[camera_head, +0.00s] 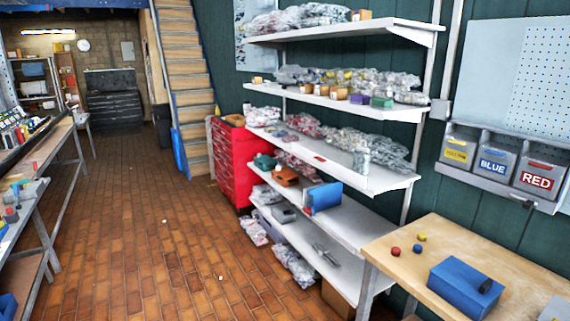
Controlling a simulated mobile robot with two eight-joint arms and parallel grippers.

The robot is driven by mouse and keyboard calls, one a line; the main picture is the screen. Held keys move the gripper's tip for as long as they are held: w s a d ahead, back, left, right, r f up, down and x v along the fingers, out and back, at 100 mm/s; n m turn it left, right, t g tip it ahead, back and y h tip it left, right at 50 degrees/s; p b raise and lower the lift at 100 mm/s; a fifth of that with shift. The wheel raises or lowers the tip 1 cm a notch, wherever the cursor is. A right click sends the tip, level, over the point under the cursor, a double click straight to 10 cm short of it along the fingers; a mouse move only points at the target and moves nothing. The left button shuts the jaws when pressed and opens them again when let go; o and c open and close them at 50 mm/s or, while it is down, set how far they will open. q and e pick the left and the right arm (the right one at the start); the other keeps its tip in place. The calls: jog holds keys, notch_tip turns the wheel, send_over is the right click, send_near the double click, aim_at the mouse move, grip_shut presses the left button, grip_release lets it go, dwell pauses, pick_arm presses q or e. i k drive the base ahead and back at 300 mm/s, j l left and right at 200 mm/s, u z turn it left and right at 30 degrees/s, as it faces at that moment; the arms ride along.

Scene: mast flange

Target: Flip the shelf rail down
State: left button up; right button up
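A white shelf unit (340,177) with several levels stands along the dark green wall, right of centre. I cannot pick out a separate rail on it or tell its position; the front edges of the boards look plain and white. Bagged parts in clear plastic (345,82) fill much of the upper boards. A blue upright panel or box (322,197) stands on a lower board near an orange-brown item (286,176). Neither of my grippers shows in this view.
A wooden table (408,253) with a blue box (465,287) and small coloured pieces stands at the lower right. Labelled bins (493,166) hang above it. A red tool cabinet (232,162) stands beyond the shelves. Benches line the left. The brick floor (150,235) between is mostly clear.

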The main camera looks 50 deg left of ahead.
aim_at(360, 180)
jog(key=u, duration=1.35)
jog(key=i+j+z, duration=0.1)
jog(key=i, duration=0.5)
jog(key=i+j+z, duration=0.1)
jog(key=i+j, duration=0.15)
jog(key=i, duration=0.3)
jog(key=i+j+z, duration=0.1)
jog(key=i, duration=0.45)
jog(key=i+j+z, duration=0.1)
jog(key=i+j, duration=0.3)
jog(key=i, duration=0.15)
jog(key=i+j, duration=0.35)
jog(key=i, duration=0.2)
jog(key=i+j+z, duration=0.15)
jog(key=i+j, duration=0.15)
jog(key=i, duration=0.25)
